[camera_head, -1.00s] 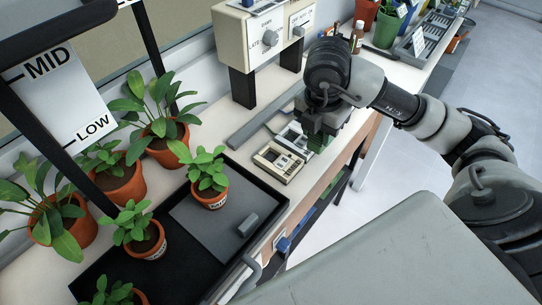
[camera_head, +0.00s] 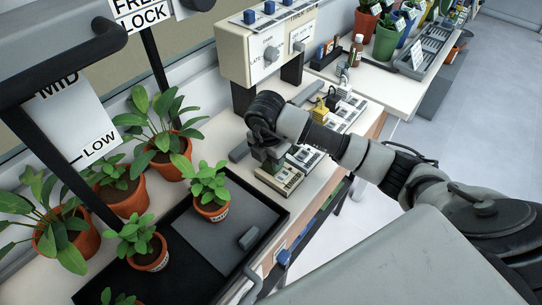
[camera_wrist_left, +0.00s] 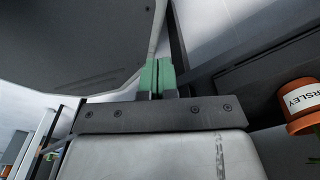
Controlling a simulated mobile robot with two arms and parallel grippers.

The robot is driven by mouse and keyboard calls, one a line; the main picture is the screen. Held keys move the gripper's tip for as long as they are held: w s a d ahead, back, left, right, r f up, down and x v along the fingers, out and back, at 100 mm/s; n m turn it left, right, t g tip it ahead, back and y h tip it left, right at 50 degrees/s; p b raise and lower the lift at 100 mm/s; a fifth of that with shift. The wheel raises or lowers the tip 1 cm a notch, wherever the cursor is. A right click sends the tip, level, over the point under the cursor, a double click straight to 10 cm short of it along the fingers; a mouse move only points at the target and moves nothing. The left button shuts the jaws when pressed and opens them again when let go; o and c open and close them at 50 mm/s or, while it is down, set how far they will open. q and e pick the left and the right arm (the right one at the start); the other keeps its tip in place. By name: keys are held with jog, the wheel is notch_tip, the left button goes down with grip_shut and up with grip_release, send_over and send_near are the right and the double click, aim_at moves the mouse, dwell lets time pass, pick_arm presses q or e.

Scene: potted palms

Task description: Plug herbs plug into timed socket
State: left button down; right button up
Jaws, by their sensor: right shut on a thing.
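My right gripper (camera_head: 268,163) is low over the near end of a row of cream socket blocks, just behind the nearest block (camera_head: 280,178). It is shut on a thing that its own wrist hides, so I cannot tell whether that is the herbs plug. More socket blocks (camera_head: 305,157) lie beyond. A yellow plug (camera_head: 320,106) and a black one stand at the far part of the row. I cannot read which socket is timed. My left gripper (camera_wrist_left: 158,76) shows in the left wrist view with its green fingers together and nothing visible between them.
A cream control box (camera_head: 265,50) with a dial stands on black legs behind the sockets. A black tray (camera_head: 190,270) with potted plants fills the near left. A pot (camera_wrist_left: 298,105) shows right in the left wrist view. Bottles and pots stand at the back.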

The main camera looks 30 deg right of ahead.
jog(key=shift+f, duration=0.25)
jog(key=shift+f, duration=0.15)
jog(key=o, duration=0.9)
jog(key=shift+r, duration=0.35)
jog(key=r, duration=0.7)
jog(key=a+r, duration=0.1)
jog(key=r, duration=0.2)
jog(key=shift+s+r, duration=0.15)
jog(key=shift+r, duration=0.2)
jog(key=shift+s+a+r, duration=0.1)
jog(key=shift+r, duration=0.45)
